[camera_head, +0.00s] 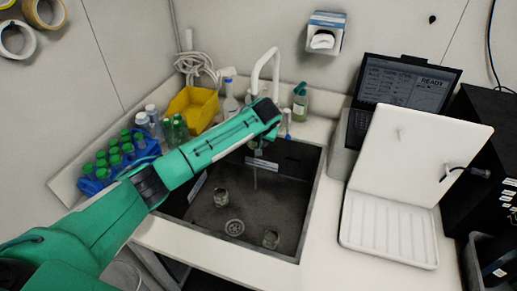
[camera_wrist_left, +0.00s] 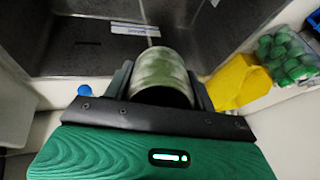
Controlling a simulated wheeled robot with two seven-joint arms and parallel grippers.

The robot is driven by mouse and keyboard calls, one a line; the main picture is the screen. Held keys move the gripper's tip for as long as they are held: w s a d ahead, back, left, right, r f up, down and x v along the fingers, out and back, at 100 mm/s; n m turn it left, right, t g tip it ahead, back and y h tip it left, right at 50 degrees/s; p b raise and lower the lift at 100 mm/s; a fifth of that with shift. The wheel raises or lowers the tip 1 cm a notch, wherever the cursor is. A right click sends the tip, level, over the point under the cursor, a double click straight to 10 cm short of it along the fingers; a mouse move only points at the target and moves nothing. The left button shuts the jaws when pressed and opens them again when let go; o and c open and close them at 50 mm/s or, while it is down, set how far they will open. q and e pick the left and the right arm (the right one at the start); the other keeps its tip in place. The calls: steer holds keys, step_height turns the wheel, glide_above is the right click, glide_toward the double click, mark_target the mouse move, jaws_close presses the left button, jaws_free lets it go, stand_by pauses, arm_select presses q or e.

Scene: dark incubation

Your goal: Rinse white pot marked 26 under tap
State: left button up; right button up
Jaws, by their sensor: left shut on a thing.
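My left gripper (camera_wrist_left: 160,75) is shut on a whitish pot (camera_wrist_left: 162,68) with green-brown stains on its side; no number on it is readable. In the head view my left arm reaches over the sink (camera_head: 265,215), and my wrist mostly hides the gripper and pot close below the white tap (camera_head: 264,62). A thin stream runs down into the sink below my wrist. My right gripper is not in view.
A blue rack of green-capped bottles (camera_head: 110,165) and a yellow bin (camera_head: 192,107) stand left of the sink. Bottles (camera_head: 300,100) stand behind it. A white open-lidded device (camera_head: 390,230) and a laptop-like screen (camera_head: 408,80) are at the right.

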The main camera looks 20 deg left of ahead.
arm_select(q)
steer(key=shift+w+a+f, duration=0.15)
steer(key=shift+w+a, duration=0.2)
steer(key=shift+w, duration=0.05)
steer(key=shift+w+a, duration=0.2)
steer(key=shift+w, duration=0.15)
steer(key=shift+w+a+f+b, duration=0.15)
steer(key=shift+w+a+b, duration=0.2)
steer(key=shift+w, duration=0.25)
steer(key=shift+w+a+f+b, duration=0.1)
steer(key=shift+w+a+b, duration=0.1)
steer(key=shift+w+a, duration=0.3)
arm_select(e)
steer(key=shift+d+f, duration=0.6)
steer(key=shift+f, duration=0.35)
arm_select(q)
steer(key=shift+w+d, duration=0.15)
steer(key=shift+d, duration=0.05)
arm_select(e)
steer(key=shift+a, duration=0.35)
arm_select(q)
steer(key=shift+w+d, duration=0.25)
steer(key=shift+d, duration=0.1)
steer(key=shift+a, duration=0.1)
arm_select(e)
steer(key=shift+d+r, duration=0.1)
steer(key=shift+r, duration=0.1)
